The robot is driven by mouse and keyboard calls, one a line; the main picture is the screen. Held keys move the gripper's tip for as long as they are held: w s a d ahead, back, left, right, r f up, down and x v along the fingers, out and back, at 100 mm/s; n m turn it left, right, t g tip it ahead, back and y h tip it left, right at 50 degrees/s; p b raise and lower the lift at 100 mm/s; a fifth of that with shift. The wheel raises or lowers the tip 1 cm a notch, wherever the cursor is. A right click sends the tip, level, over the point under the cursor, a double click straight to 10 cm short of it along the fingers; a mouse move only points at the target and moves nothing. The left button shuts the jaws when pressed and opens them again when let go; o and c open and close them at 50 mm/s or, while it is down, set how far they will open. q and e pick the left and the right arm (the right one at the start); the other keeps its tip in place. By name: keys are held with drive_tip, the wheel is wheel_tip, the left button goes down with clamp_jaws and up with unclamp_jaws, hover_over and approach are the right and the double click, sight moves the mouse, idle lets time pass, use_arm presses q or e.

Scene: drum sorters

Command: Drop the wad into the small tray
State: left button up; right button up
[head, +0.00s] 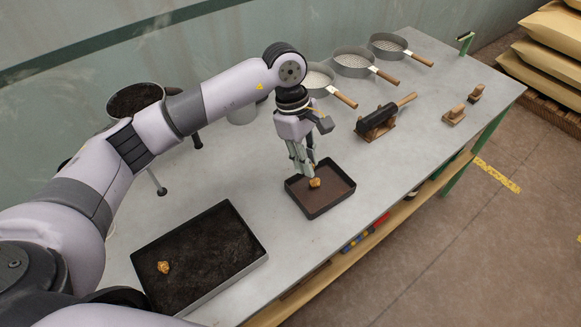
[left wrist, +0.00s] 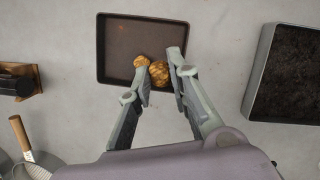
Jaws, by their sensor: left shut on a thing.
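My left gripper (head: 307,168) hangs over the small dark tray (head: 296,199), fingers pointing down. In the left wrist view the gripper (left wrist: 160,73) is shut on a brown-gold crumpled wad (left wrist: 158,73), above the small tray (left wrist: 115,50). A second, smaller-looking wad (left wrist: 141,61) shows beside the left fingertip there. In the head view one wad (head: 315,183) shows by the fingertips, over or in the tray; which of the two it is, I cannot tell. Another wad (head: 163,267) lies on dark soil in the large tray (head: 255,262). My right gripper is not in view.
Several wooden-handled sieves (head: 353,63) stand along the back of the grey table (head: 262,200). A brush on a wooden stand (head: 376,122) and small wooden blocks (head: 454,115) are to the right. A soil-filled pot (head: 135,99) stands back left. Table around the small tray is clear.

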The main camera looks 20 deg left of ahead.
sight(316, 184)
use_arm(q)
drive_tip(key=w+f+n, duration=0.1)
drive_tip(key=w+d+f+n+t+b, duration=0.1)
drive_tip(key=n, duration=0.1)
drive_tip(key=shift+w+f, duration=0.15)
drive_tip(key=shift+w, duration=0.15)
drive_tip(key=shift+f+b, duration=1.15)
drive_tip(key=shift+f, duration=1.7)
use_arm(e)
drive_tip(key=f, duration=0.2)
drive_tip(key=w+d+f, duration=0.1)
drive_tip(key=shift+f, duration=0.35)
use_arm(q)
drive_tip(key=o, duration=0.7)
drive_tip(key=shift+o, duration=0.2)
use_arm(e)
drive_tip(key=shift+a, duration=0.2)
use_arm(q)
drive_tip(key=v, duration=1.2)
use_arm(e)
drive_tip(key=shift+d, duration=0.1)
